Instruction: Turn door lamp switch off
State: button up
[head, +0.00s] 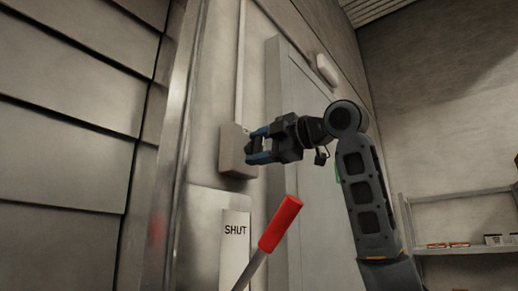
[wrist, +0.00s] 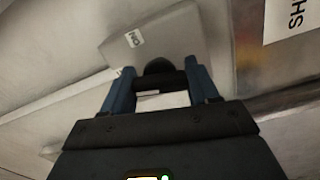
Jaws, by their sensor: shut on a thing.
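The door lamp switch is a grey box (head: 235,152) on the wall left of the door, with a conduit running up from it. In the wrist view the box (wrist: 165,38) bears a small label reading ON, and a dark rounded switch knob (wrist: 158,67) stands out from its face. My gripper (head: 254,146) reaches the box from the right. In the wrist view its blue fingers (wrist: 160,84) stand on either side of the knob and are shut on it. The head view hides the knob behind the fingers. The knob's exact angle is not clear.
A red-handled lever (head: 280,224) rises below my gripper, beside a sign reading SHUT (head: 235,230). A grey door (head: 312,150) is behind my arm, with a pale lamp (head: 327,69) near its top. A shelf (head: 460,249) with small items stands at the right.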

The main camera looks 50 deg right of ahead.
jog(key=shift+n, duration=1.2)
jog(key=shift+f, duration=0.1)
jog(key=o, duration=1.1)
jog(key=shift+c, duration=0.2)
jog(key=shift+s, duration=0.1)
jog(key=s+b, duration=0.2)
jog(key=s, duration=0.5)
jog(key=shift+s, duration=0.35)
jog(key=shift+d, duration=0.1)
